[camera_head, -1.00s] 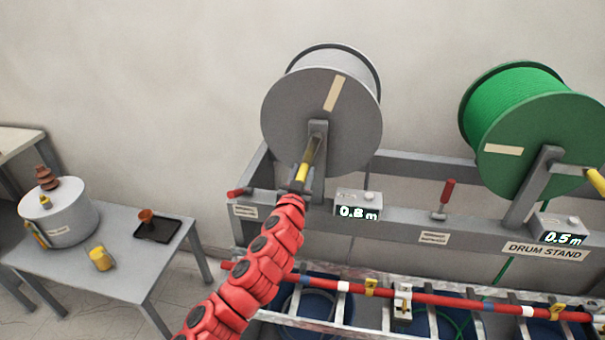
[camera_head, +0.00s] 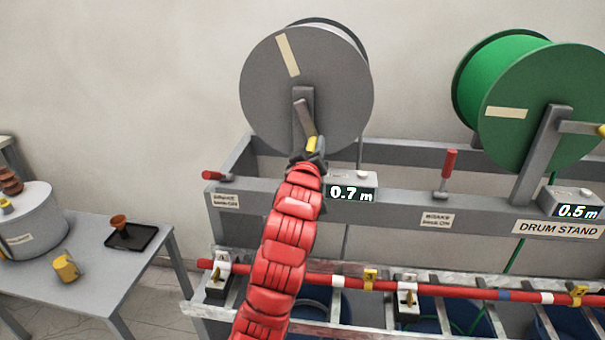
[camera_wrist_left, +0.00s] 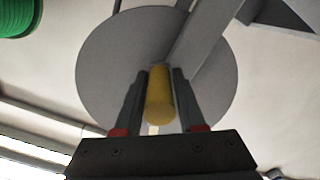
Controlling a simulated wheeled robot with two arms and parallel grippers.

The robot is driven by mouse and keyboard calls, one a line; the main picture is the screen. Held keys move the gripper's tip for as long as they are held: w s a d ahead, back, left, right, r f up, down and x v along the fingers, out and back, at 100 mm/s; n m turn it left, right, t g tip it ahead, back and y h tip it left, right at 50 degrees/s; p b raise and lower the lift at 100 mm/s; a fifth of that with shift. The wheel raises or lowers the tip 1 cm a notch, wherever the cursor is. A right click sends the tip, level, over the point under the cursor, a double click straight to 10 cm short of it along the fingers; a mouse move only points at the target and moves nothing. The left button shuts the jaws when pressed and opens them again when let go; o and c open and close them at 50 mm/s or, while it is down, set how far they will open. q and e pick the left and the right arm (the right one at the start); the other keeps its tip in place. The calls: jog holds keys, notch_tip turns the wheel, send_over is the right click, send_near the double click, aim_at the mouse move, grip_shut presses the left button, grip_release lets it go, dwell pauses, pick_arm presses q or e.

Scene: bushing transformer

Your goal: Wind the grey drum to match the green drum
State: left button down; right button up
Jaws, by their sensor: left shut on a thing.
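The grey drum (camera_head: 345,85) stands on the drum stand, with a cream strip (camera_head: 287,55) near the top of its face. Its crank has a yellow handle (camera_wrist_left: 160,98), low on the drum's front. My left gripper (camera_head: 308,155) is shut on that handle; the wrist view shows a finger on each side of it. The display (camera_head: 347,193) by the grey drum reads 0.7 m. The green drum (camera_head: 545,110) is at the right, its cream strip (camera_head: 506,112) roughly level. Its display (camera_head: 577,211) reads 0.5 m. My right gripper is out of view.
A red pole (camera_head: 440,290) lies across below.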

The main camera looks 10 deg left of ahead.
pick_arm(q)
jog(key=d+r+n+b, duration=0.5)
jog(key=r+n+b, duration=0.2)
jog(key=n+b, duration=0.2)
jog(key=shift+d+n, duration=0.4)
jog(key=shift+n, duration=0.6)
jog(key=shift+r, duration=0.15)
jog(key=c, duration=0.6)
grip_release()
jog(key=shift+s, duration=0.1)
jog(key=s+b, duration=0.2)
jog(key=s, duration=1.5)
jog(key=shift+s, duration=0.15)
